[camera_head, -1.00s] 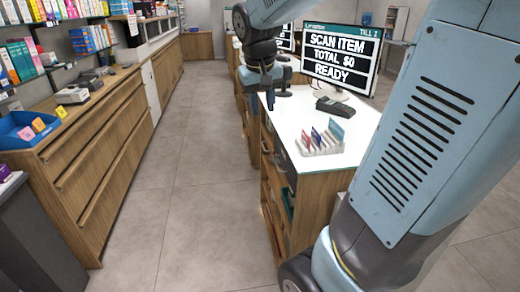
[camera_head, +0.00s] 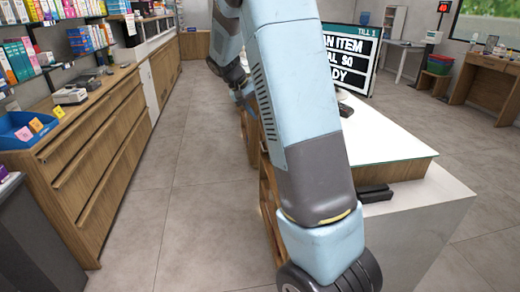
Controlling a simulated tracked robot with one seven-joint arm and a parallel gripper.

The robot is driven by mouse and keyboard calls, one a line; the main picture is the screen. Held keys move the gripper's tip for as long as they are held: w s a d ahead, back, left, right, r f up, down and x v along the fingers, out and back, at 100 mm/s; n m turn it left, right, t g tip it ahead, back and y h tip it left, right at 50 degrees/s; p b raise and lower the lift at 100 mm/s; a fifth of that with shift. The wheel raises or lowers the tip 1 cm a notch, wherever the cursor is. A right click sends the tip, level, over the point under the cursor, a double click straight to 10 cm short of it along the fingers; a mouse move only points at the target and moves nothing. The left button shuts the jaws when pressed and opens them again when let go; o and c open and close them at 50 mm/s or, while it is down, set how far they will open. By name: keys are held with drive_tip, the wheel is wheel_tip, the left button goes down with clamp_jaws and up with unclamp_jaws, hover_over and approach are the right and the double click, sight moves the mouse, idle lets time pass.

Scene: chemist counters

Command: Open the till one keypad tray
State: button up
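The TILL 1 screen (camera_head: 352,55) stands on the white-topped till counter (camera_head: 385,140), partly covered by my arm. A small dark flat object (camera_head: 375,193) sits at the counter's near end, beside my arm; I cannot tell whether it is the keypad tray. No tray is clearly visible. My gripper (camera_head: 246,100) hangs at the counter's left, aisle side, pointing down behind my arm. Its fingers are small and partly hidden, so I cannot tell whether they are open or whether they touch anything. My arm hides most of the counter's drawer side and the card holder.
A wooden drawer counter (camera_head: 95,160) runs along the left, with a blue bin (camera_head: 25,130) on it. The tiled aisle (camera_head: 190,190) between the counters is clear. A wooden desk (camera_head: 490,85) and stacked coloured bins (camera_head: 436,72) stand at the back right.

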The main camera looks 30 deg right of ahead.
drive_tip(key=w+d+f+g+h, duration=0.15)
drive_tip(key=w+f+h, duration=0.25)
drive_tip(key=w+f, duration=0.45)
drive_tip(key=w+d+f+h, duration=0.3)
drive_tip(key=w+f, duration=0.4)
drive_tip(key=f, duration=0.2)
drive_tip(key=w+a+f+n+t+h, duration=0.2)
drive_tip(key=w+f+t+h, duration=0.15)
drive_tip(key=f, duration=0.55)
drive_tip(key=w+a+f+n+t+h, duration=0.25)
drive_tip(key=w+f, duration=0.25)
drive_tip(key=f, duration=0.4)
drive_tip(key=x, duration=1.3)
drive_tip(key=shift+s+d+g, duration=0.25)
drive_tip(key=shift+d+g, duration=0.1)
drive_tip(key=shift+g, duration=0.1)
clamp_jaws()
drive_tip(key=shift+s+f, duration=0.15)
